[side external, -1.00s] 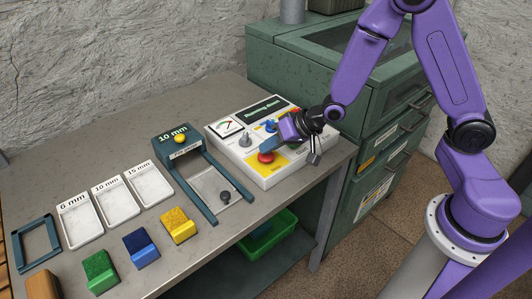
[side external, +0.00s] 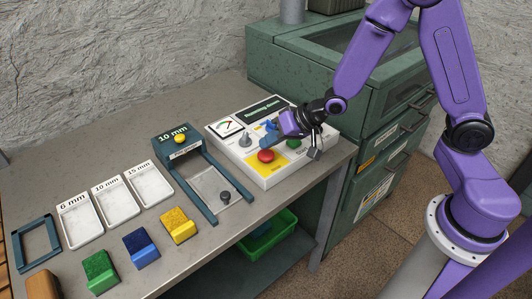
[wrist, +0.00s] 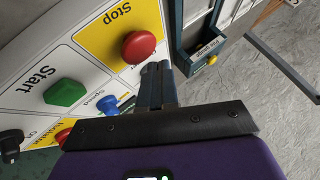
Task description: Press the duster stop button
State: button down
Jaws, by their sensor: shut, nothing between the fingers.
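The red stop button (side external: 266,156) is a round dome on a yellow patch of the white control panel (side external: 262,181). In the wrist view the red button (wrist: 139,47) stands on the yellow area marked "Stop". My gripper (side external: 269,138) is shut and empty, above the panel just behind the red button. In the wrist view my fingertips (wrist: 158,68) are together beside the button, with a small gap showing. I cannot tell whether the button is pushed in.
The panel also bears a gauge (side external: 225,127), a grey knob (side external: 245,140) and a blue knob (wrist: 107,104). A dark blue frame fixture (side external: 176,150) stands left of it. White trays (side external: 116,204) and coloured blocks (side external: 180,226) lie further left. A green cabinet (side external: 345,128) stands behind right.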

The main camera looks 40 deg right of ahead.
aim_at(270, 154)
jog(key=shift+r, duration=2.5)
jog(key=shift+s, duration=0.1)
jog(key=s+d+r+n+g+h, duration=0.1)
jog(key=s+n, duration=0.3)
jog(key=s, duration=0.5)
jog(key=s+d+r+n+g+h, duration=0.2)
jog(key=s+n, duration=0.3)
jog(key=s, duration=0.5)
jog(key=s+d+r+n+g+h, duration=0.1)
jog(key=s+d+n+g, duration=0.3)
jog(key=s, duration=0.5)
jog(key=shift+s+r+n+h, duration=0.35)
jog(key=shift+n+h, duration=0.15)
jog(key=shift+n, duration=0.2)
